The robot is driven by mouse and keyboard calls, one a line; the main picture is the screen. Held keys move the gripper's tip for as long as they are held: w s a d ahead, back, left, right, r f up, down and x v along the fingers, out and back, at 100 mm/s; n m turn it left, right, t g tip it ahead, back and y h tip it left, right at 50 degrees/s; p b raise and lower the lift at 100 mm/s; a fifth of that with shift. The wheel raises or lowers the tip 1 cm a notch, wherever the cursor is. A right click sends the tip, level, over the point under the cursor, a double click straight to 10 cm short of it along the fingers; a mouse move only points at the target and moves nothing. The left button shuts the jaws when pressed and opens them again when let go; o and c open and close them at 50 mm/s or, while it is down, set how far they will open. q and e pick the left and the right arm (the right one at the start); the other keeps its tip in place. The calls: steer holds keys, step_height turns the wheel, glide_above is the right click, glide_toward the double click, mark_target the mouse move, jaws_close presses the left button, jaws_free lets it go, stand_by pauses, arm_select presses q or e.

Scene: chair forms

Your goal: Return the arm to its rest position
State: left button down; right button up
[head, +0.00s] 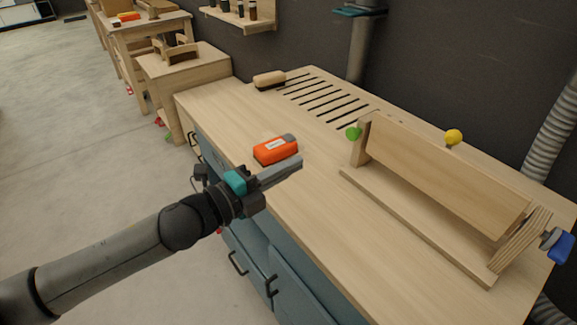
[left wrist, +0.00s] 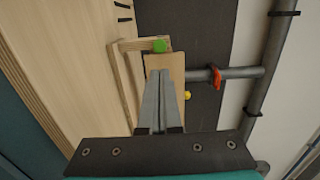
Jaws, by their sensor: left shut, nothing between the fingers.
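My left arm (head: 110,255) reaches in from the left of the head view. My left gripper (head: 297,166) is shut and empty, above the near left edge of the wooden workbench (head: 225,105). Its closed fingers also show in the left wrist view (left wrist: 162,90), pointing toward the wooden form. An orange and grey tool (head: 275,149) lies on the bench just behind the fingertips in the head view. My right gripper is not in view.
A wooden form (head: 440,180) with green (head: 353,133), yellow (head: 453,137) and blue (head: 556,245) knobs stands on the right of the bench. A brush (head: 269,80) lies by dark slots at the back. Blue drawers (head: 290,285) are below. Open floor (head: 70,130) lies left.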

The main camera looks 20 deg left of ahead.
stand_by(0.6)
arm_select(q)
steer(key=s+a+f+n+g+y, duration=0.35)
steer(key=s+f+n+y, duration=0.45)
steer(key=f+n, duration=0.55)
steer(key=s+d+f+n+g+y, duration=0.15)
steer(key=s+n+g, duration=0.25)
steer(key=s, duration=0.4)
steer(key=s+d+f+n+g+h, duration=0.1)
steer(key=s+f+n+g, duration=0.3)
steer(key=s, duration=0.3)
step_height(320, 180, down, 21)
steer(key=s+g, duration=0.2)
steer(key=s+a+f, duration=0.2)
steer(key=s+f, duration=1.2)
steer(key=s, duration=0.1)
steer(key=shift+a+g+y, duration=0.35)
steer(key=shift+a, duration=0.05)
